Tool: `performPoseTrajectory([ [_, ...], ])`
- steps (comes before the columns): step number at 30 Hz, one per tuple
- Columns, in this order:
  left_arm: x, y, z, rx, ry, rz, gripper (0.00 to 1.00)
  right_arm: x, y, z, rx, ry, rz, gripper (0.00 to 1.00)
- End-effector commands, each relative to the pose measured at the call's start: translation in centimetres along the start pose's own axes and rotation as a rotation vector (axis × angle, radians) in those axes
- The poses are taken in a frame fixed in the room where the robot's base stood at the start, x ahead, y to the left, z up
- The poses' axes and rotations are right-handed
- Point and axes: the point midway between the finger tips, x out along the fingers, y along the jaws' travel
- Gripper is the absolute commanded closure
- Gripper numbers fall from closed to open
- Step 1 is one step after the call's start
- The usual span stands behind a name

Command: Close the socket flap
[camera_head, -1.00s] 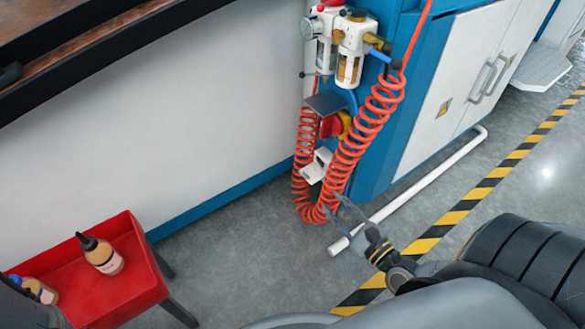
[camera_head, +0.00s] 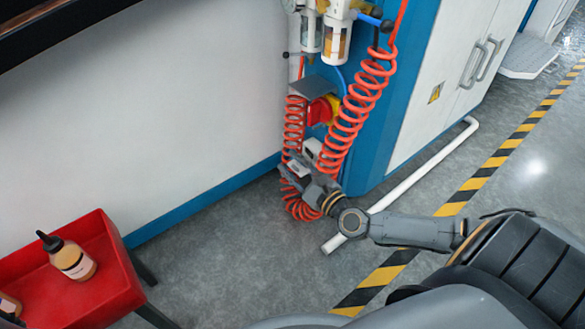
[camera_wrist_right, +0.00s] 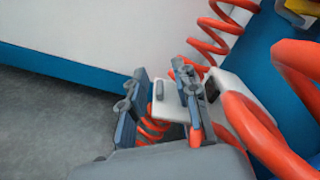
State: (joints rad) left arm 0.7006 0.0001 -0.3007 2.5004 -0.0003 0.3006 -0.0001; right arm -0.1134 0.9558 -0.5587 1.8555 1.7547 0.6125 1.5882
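The white socket (camera_head: 312,148) is low on the blue cabinet side, between the orange coiled hoses. Its white flap (camera_wrist_right: 168,100) stands out from the socket body (camera_wrist_right: 228,88) in the right wrist view, so it looks open. My right gripper (camera_head: 290,170) is at the socket, in front of the flap, and hides part of it. In the right wrist view the gripper (camera_wrist_right: 158,100) is open, its two fingers apart, with the flap showing between and behind them. I cannot tell whether a finger touches the flap. My left gripper is not in view.
Orange coiled hoses (camera_head: 350,115) hang close on both sides of the socket. A red and yellow switch (camera_head: 322,110) sits above it. A white pipe (camera_head: 400,190) lies along the floor at right. A red tray (camera_head: 100,275) with bottles stands at lower left.

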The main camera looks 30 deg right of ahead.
Motion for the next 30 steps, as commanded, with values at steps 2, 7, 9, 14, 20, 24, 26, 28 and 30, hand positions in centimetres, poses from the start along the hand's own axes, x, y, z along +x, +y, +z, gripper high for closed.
performPoseTrajectory([
  [2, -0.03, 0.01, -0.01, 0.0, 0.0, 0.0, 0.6, 0.07, 0.02, -0.01, 0.0, 0.0, 0.001, 0.7],
  [7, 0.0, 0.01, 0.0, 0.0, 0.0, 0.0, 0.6, 0.06, 0.01, 0.0, 0.0, 0.001, 0.001, 0.7],
  [9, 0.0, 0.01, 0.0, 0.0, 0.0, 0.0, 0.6, 0.05, 0.0, 0.0, 0.0, 0.0, 0.0, 0.82],
  [14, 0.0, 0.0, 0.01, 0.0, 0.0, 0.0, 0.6, 0.05, -0.01, -0.02, 0.0, 0.001, 0.0, 1.0],
  [20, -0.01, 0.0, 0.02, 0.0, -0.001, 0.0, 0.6, 0.04, -0.02, -0.11, 0.001, 0.002, 0.0, 1.0],
  [24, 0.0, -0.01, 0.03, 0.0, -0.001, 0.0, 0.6, 0.03, -0.03, -0.17, 0.0, 0.004, -0.001, 1.0],
  [26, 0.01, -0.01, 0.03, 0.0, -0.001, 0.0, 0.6, 0.03, -0.04, -0.19, -0.001, 0.004, -0.001, 1.0],
  [28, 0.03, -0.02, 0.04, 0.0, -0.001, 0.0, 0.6, 0.03, -0.04, -0.21, -0.002, 0.005, -0.001, 1.0],
  [30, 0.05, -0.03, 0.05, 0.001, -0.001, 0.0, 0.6, 0.03, -0.05, -0.24, -0.004, 0.005, -0.001, 1.0],
])
